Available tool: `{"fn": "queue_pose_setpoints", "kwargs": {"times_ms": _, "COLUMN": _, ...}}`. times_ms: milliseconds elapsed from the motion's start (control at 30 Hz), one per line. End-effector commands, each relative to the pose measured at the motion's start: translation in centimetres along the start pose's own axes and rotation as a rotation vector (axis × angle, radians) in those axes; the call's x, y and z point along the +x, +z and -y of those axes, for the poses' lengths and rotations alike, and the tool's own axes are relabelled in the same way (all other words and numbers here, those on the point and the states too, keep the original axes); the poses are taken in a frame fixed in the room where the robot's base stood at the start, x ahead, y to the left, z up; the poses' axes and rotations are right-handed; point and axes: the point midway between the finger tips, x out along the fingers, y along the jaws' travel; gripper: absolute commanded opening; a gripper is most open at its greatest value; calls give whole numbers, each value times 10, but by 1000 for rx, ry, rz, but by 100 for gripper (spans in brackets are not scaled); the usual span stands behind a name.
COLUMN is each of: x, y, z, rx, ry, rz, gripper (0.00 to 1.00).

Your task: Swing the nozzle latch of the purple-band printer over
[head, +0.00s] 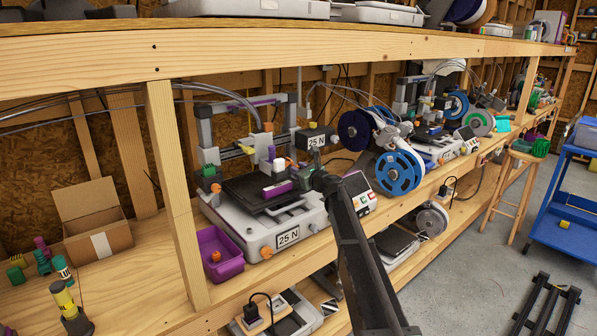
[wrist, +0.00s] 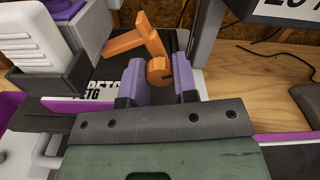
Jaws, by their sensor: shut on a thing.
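The purple-band printer (head: 258,232) stands on the bench in the middle of the head view, with a purple stripe on its top bar and a "25 N" label on its base. Its nozzle latch (wrist: 137,42) is orange and angled; it also shows small beside the print head in the head view (head: 290,163). My gripper (wrist: 158,80) has purple fingers, one on each side of the latch's rounded lower end, and is shut on it. In the head view my gripper (head: 300,176) is at the right of the print head, and its grip is too small to make out.
A purple bin (head: 219,262) stands in front of the printer's left side. A wooden post (head: 176,190) rises left of it. Blue spools (head: 400,172) hang close on the right. A cardboard box (head: 97,235) sits on the left. The shelf beam (head: 300,45) runs above.

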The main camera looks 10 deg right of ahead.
Motion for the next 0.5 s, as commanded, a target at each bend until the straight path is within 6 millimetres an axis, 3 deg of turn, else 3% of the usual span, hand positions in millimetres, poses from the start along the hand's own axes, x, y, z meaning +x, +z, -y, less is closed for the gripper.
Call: {"fn": "queue_pose_setpoints", "kwargs": {"times_ms": 500, "x": 0, "y": 30, "z": 2, "rx": -482, "ry": -1, "rz": 0, "gripper": 3}}
